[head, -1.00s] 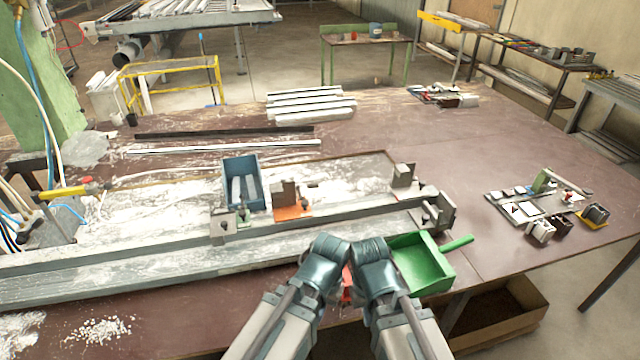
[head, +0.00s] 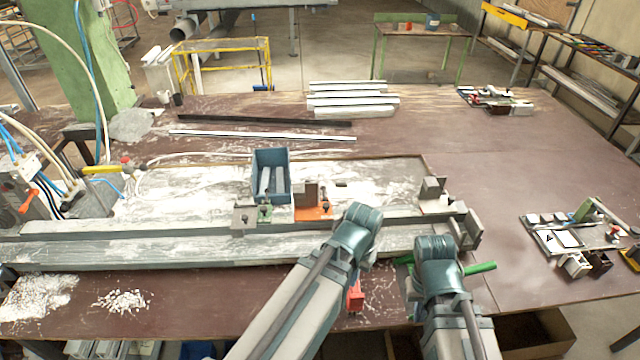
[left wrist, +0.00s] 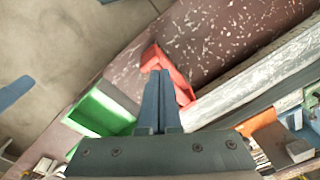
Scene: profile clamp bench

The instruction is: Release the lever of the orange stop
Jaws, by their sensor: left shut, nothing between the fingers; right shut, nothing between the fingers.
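The orange stop (head: 312,212) sits on the rail of the clamp bench in the head view, with a dark upright block on it. Its lever is too small to make out. The stop's orange edge also shows at the lower right of the left wrist view (left wrist: 262,122). My left gripper (head: 357,226) is just right of the stop and nearer to me; its fingers are hidden in the head view. In the left wrist view its fingers (left wrist: 160,85) are shut and empty. My right gripper (head: 440,256) is further right, over the green dustpan, shut, its fingers hidden.
A blue bin (head: 271,176) stands behind the rail, left of the stop. Grey stops (head: 434,192) sit at the rail's right end. The green dustpan's handle (head: 480,267) and a red object (head: 355,296) are near the front edge.

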